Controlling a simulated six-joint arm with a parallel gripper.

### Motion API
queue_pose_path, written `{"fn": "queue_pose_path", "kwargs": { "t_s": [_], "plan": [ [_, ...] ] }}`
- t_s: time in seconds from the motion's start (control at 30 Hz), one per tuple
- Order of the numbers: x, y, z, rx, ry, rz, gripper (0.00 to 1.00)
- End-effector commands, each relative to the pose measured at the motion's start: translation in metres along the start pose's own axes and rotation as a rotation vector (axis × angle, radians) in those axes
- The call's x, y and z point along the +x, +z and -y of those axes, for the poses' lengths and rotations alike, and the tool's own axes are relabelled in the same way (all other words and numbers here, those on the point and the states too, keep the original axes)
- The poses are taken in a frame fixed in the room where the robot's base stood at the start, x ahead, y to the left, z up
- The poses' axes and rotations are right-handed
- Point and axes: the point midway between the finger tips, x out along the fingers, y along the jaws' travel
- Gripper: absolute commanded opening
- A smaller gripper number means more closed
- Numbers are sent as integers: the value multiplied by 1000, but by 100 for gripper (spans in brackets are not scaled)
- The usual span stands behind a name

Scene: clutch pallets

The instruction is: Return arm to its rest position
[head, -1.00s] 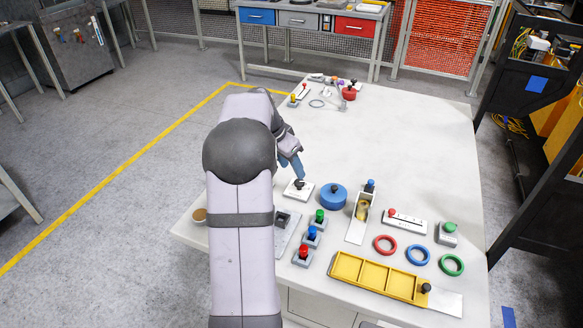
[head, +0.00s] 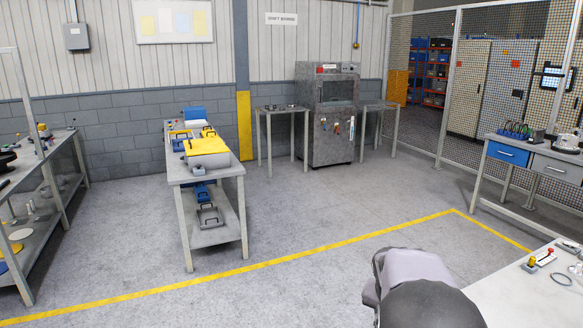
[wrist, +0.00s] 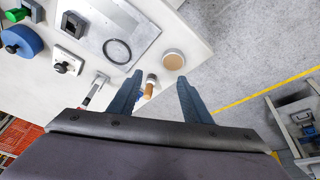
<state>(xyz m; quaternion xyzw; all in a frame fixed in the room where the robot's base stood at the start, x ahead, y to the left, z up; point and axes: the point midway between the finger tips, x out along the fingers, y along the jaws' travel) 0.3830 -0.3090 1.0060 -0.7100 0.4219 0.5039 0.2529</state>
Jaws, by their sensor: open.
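My gripper (wrist: 158,92) is open in the wrist view, its two blue-grey fingers spread over the edge of the white table (wrist: 190,37). A small brown-and-white piece (wrist: 150,88) shows between the fingers; its height relative to them is unclear. Nothing is gripped. In the head view only my grey arm shows, at the bottom right; the gripper is out of that picture.
By the fingers are a tan round piece (wrist: 173,60), a grey plate (wrist: 140,28) with a black ring (wrist: 117,52), a white black-knobbed pad (wrist: 65,58) and a blue disc (wrist: 20,39). A bench (head: 182,178) stands across open floor (head: 320,210).

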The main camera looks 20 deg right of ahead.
Motion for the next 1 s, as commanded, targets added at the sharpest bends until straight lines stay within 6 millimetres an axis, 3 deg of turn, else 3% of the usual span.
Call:
{"fn": "queue_pose_path", "kwargs": {
  "t_s": [0.03, 0.1, 0.2, 0.4, 0.5, 0.7, 1.0],
  "plan": [
    [-6, 29, 24, -93, -28, 29, 44],
    [-13, 69, 49, -222, -64, 70, 44],
    [-24, 131, 75, -411, -114, 129, 44],
    [-43, 241, 90, -749, -195, 230, 44],
    [-49, 279, 86, -872, -223, 266, 44],
    [-54, 316, 77, -996, -249, 302, 44],
    [-55, 320, 75, -1011, -252, 306, 44]
  ]
}}
